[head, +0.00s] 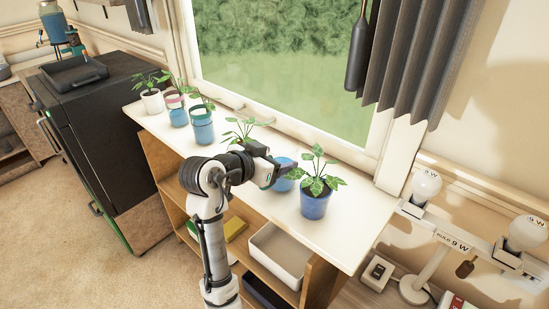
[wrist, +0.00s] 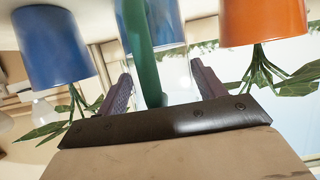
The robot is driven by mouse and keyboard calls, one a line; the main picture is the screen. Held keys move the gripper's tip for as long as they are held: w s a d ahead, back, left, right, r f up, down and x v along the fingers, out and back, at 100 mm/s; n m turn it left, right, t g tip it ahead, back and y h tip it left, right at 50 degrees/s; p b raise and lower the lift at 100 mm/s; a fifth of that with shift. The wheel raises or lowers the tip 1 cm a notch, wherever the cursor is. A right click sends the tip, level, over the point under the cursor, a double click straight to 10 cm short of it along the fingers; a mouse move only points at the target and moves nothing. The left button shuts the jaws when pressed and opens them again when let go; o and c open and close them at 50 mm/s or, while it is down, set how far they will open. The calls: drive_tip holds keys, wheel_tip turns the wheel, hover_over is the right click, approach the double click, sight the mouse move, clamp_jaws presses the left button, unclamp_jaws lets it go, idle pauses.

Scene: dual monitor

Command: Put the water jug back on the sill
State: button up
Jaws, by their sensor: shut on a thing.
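My gripper (head: 275,168) is over the right half of the white sill (head: 345,233), shut on the water jug (head: 286,180).
A blue pot with a plant (head: 314,205) stands close right of the jug. An orange pot (wrist: 265,20) is on its other side.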

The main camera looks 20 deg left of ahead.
drive_tip(key=o, duration=1.3)
drive_tip(key=shift+f, duration=0.15)
